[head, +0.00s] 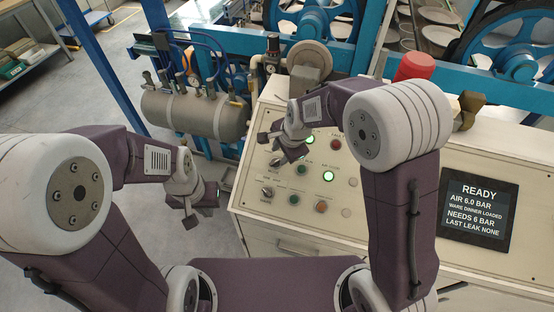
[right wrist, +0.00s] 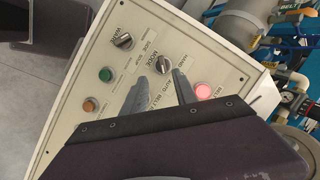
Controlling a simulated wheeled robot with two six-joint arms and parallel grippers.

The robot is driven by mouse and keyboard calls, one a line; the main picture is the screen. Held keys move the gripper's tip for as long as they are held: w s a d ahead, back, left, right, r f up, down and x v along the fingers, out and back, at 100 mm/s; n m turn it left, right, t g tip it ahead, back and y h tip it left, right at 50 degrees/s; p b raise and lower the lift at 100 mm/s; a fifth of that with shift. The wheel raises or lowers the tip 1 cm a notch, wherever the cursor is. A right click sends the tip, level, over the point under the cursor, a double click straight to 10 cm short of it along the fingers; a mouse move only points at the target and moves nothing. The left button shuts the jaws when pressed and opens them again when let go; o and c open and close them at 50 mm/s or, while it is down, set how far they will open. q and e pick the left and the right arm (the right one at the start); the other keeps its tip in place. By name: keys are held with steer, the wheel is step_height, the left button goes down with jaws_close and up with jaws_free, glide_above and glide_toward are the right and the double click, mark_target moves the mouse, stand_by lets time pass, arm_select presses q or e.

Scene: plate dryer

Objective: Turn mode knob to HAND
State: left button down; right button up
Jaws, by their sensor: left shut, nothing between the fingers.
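The mode knob (right wrist: 163,64) is a dark knob with a light bar, next to its MODE label on the cream control panel (head: 245,180). HAND and AUTO are lettered near it; I cannot tell which its bar points at. In the head view the mode knob (head: 275,162) shows just below my right gripper (head: 274,150). That gripper is open and empty; in the right wrist view its fingertips (right wrist: 159,80) are apart and close to the mode knob, with no clear contact. My left gripper (head: 198,208) is shut and empty, left of the panel.
The ware knob (right wrist: 123,41) is beside the mode knob. Green (right wrist: 106,74), orange (right wrist: 90,105) and lit red (right wrist: 203,90) buttons are close by. A screen (head: 478,208) reads READY, AIR 6.0 BAR. A tank (head: 205,115) stands left.

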mark_target(275, 161)
steer(key=x, duration=0.7)
steer(key=shift+w+f, duration=0.2)
steer(key=shift+w, duration=0.35)
steer(key=shift+a+f+p, duration=0.15)
steer(key=shift+f+p, duration=0.15)
steer(key=shift+f, duration=0.25)
steer(key=shift+w, duration=0.15)
jaws_close()
